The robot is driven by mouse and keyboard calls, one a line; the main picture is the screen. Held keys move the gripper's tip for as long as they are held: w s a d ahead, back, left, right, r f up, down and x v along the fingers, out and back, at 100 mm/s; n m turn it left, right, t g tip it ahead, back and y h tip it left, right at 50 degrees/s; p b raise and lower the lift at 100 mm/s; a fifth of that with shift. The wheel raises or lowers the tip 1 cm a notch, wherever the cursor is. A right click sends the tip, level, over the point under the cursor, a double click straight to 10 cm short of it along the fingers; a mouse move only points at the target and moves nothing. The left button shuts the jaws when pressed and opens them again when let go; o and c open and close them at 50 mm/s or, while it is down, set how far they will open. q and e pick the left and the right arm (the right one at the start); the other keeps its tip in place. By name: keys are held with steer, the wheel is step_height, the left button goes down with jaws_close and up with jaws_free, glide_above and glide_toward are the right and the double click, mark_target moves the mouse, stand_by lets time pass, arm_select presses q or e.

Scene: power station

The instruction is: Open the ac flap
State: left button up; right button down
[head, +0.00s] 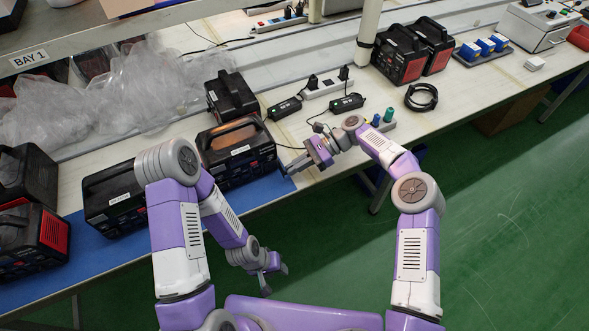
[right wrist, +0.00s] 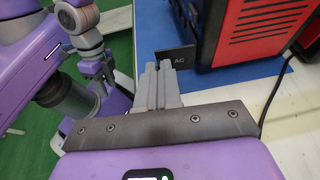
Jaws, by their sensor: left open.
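The power station (head: 238,152) is a black box with a handle at the blue mat's right end. In the right wrist view its side shows a red panel (right wrist: 262,30). The AC flap (right wrist: 174,58), a small black plate marked "AC", sticks out from the station's lower left corner. My right gripper (right wrist: 158,68) has its fingers together, with the tips right at the flap; I cannot tell whether they touch it. In the head view this gripper (head: 293,165) is beside the station's right end. My left gripper (head: 275,279) is open and empty, low in front of the table.
Other black stations stand left (head: 112,198) and behind (head: 231,96). Chargers (head: 347,103), a power strip (head: 328,88) and a coiled cable (head: 421,97) lie to the right. A shelf (head: 100,40) overhangs the back left. The green floor in front is clear.

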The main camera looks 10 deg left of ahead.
steer(key=shift+w+f+n+g+h+b, duration=0.25)
steer(key=shift+w+n+g+b, duration=0.25)
steer(key=shift+b, duration=0.25)
steer(key=shift+r+n+h+b, duration=0.15)
steer(key=shift+n+h+b, duration=0.15)
steer(key=shift+h+b, duration=0.05)
steer(key=shift+g, duration=0.3)
steer(key=c, duration=1.3)
jaws_free()
steer(key=shift+r, duration=0.1)
steer(key=shift+d, duration=0.1)
